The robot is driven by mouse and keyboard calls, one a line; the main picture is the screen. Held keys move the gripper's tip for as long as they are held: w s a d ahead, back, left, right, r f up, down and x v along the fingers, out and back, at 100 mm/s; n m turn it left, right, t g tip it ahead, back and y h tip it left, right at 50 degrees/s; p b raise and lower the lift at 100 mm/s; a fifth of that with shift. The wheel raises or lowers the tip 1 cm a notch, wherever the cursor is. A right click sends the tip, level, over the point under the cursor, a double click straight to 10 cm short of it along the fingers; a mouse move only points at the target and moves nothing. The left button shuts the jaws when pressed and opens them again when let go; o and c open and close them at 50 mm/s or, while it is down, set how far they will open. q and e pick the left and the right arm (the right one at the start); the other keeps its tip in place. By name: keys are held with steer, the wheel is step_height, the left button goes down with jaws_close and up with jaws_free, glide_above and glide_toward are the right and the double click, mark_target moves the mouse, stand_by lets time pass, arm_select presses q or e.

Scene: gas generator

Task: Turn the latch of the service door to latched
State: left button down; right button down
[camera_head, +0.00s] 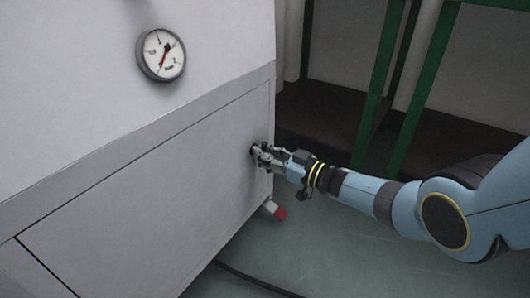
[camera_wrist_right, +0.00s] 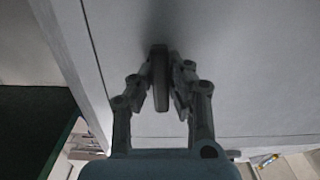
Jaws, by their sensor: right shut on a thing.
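The service door (camera_head: 150,205) is the large grey panel low on the generator housing, and it sits flush in its frame. Its latch is a small dark piece near the door's right edge, mostly hidden by my gripper in the head view. In the right wrist view the latch (camera_wrist_right: 159,75) is a dark upright bar between my fingers. My right gripper (camera_head: 261,155) is at the door's right edge, shut on the latch; its fingers (camera_wrist_right: 168,85) are on both sides of it in the wrist view. My left gripper is not in view.
A round gauge (camera_head: 162,54) is on the housing above the door. A red-tipped pipe stub (camera_head: 278,211) sticks out below my right gripper. A green frame (camera_head: 400,90) stands behind on the right. A dark cable (camera_head: 255,281) lies on the floor.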

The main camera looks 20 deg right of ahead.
steer(key=shift+s+a+f+m, duration=0.1)
steer(key=shift+f+m, duration=0.05)
steer(key=shift+m, duration=0.35)
steer(key=c, duration=1.3)
jaws_free()
steer(key=shift+a, duration=0.1)
steer(key=v, duration=1.2)
